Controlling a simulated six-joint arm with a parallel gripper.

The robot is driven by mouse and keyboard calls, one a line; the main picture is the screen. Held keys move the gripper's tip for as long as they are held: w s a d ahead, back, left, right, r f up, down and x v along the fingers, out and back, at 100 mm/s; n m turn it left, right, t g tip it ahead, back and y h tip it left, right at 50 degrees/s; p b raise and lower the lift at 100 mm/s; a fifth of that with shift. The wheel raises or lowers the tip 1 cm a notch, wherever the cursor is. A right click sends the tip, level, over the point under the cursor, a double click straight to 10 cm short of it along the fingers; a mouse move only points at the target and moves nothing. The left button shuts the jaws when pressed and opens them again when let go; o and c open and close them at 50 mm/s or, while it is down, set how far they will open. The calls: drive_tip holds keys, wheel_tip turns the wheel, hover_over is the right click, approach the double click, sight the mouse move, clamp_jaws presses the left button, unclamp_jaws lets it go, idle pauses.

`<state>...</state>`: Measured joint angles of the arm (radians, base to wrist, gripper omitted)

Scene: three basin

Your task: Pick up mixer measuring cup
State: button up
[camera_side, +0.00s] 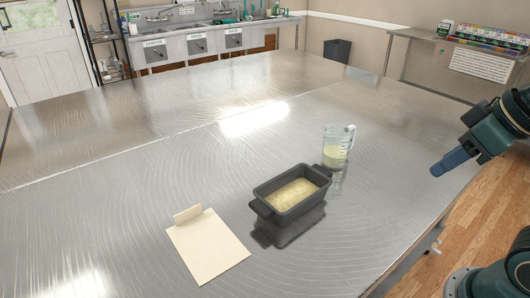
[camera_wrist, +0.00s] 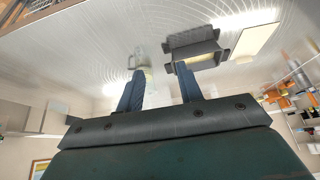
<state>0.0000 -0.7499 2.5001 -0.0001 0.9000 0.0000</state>
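The mixer measuring cup (camera_side: 337,146) is a clear glass cup with a handle on its right side and pale cream contents in its lower part. It stands upright on the metal table, behind and right of a dark loaf pan. In the wrist view the cup (camera_wrist: 140,58) shows beyond the tip of the left finger, which partly covers it.
The dark loaf pan (camera_side: 265,190) with pale contents stands close to the cup. A cream sheet or board (camera_side: 207,248) with a small raised piece lies left of the pan. The metal table (camera_side: 110,215) is otherwise clear. Sinks (camera_side: 190,45) stand along the back wall.

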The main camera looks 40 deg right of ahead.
drive_tip(key=c, duration=0.3)
drive_tip(key=shift+c, duration=0.2)
drive_tip(key=shift+w, duration=0.1)
drive_tip(key=w+d+f+n+y, duration=0.2)
drive_tip(key=w+d+n, duration=0.1)
drive_tip(key=w, duration=0.6)
drive_tip(key=w+d+f+n+y, duration=0.1)
drive_tip(key=w+d+n+y, duration=0.15)
drive_tip(key=w, duration=0.75)
drive_tip(key=w+d+f+t+y, duration=0.1)
drive_tip(key=d+f, duration=0.2)
drive_tip(key=d, duration=0.3)
drive_tip(key=w+d+f+n+t+y, duration=0.1)
drive_tip(key=d+f+t, duration=0.1)
drive_tip(key=d, duration=0.5)
drive_tip(key=w+d+f+t+y, duration=0.1)
drive_tip(key=w+d+f+t, duration=0.1)
drive_tip(key=d+f, duration=0.3)
drive_tip(key=shift+d+y, duration=0.35)
drive_tip(key=shift+d, duration=0.75)
